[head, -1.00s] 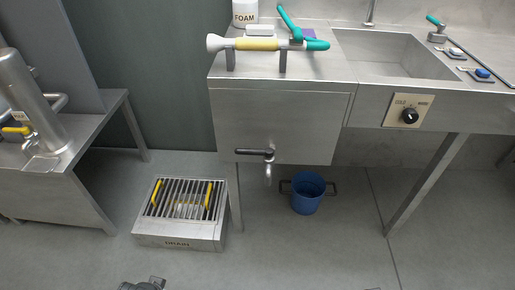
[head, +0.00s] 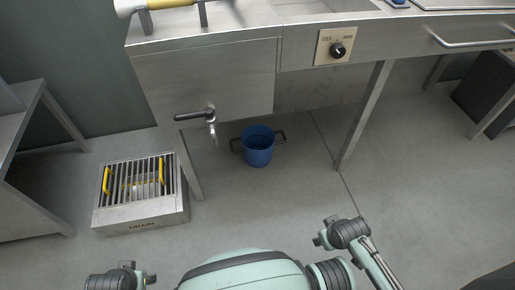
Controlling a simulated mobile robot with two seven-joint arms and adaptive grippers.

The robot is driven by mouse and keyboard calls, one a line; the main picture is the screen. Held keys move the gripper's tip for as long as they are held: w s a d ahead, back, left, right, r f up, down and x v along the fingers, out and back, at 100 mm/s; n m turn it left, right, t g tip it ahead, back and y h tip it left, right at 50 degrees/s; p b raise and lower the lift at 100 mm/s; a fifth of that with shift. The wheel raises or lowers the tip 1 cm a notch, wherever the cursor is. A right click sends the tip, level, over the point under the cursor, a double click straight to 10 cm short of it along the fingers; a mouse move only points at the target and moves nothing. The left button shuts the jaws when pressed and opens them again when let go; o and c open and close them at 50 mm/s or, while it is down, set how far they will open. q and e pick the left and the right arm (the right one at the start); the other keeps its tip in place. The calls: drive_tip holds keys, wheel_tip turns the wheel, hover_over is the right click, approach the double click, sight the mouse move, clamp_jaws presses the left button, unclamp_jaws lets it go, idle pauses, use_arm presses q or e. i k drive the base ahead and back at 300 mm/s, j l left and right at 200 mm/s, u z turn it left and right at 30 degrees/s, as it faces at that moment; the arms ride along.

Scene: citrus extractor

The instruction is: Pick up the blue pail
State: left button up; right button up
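The blue pail (head: 259,152) stands upright on the floor below the steel counter, to the right of the tap spout. It has a dark handle on each side, and its inside looks dark. Dark parts of my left arm's end (head: 121,277) show at the bottom left edge, partly cut off. Dark parts of my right arm's end (head: 340,233) show at the lower right. Both are well apart from the pail, and their fingers cannot be made out clearly.
A tap with a black lever (head: 194,115) hangs from the steel box left of the pail. A drain box (head: 140,218) with a slatted top and yellow handles sits at left. A counter leg (head: 365,115) stands right of the pail. The floor in front is clear.

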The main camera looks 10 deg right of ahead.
sight(258, 141)
drive_tip(key=i+l+z, duration=0.2)
drive_tip(key=z, duration=0.3)
drive_tip(key=i+l+z, duration=0.25)
drive_tip(key=z, duration=0.2)
